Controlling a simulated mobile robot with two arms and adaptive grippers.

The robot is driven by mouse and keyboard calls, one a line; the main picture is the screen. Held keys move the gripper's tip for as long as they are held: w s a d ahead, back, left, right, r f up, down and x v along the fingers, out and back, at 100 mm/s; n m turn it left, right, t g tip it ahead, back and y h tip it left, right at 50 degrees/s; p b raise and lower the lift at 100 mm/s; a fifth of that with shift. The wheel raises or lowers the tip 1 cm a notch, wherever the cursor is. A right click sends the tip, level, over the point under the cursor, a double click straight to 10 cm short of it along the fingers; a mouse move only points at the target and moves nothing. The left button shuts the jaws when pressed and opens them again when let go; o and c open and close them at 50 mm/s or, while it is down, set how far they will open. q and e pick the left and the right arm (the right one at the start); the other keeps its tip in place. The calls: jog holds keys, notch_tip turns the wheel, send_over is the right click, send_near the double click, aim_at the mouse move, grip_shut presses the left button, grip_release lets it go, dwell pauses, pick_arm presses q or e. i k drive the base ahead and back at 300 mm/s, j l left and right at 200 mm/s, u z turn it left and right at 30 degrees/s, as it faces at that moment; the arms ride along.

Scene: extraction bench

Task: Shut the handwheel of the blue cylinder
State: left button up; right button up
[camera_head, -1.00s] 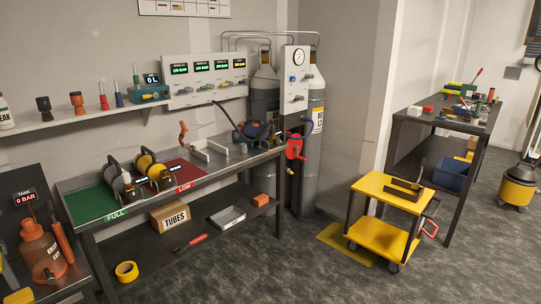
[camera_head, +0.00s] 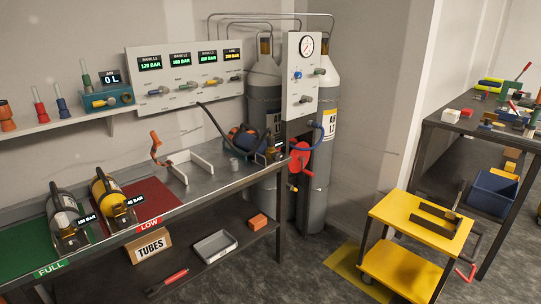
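The blue cylinder (camera_head: 247,140) lies on its side at the right end of the steel bench (camera_head: 225,180). A dark hose runs down to it from the upper left. Its valve end (camera_head: 271,153) points toward the front right and has a small dark display beside it. The handwheel is too small to make out clearly, and I cannot tell whether it is open or shut. Neither of my grippers is in view.
A grey cylinder (camera_head: 68,220) and a yellow cylinder (camera_head: 108,200) lie on the bench's green and red mats. A red disc (camera_head: 300,158) hangs below the gauge panel (camera_head: 302,95). A yellow cart (camera_head: 395,212) stands at the right; the floor before the bench is clear.

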aim_at(276, 157)
jog(key=u, duration=0.2)
jog(key=i+l+u, duration=0.2)
jog(key=u, duration=0.25)
jog(key=i+l+u, duration=0.3)
jog(key=u, duration=0.2)
jog(key=i+l, duration=0.05)
jog(key=i, duration=0.05)
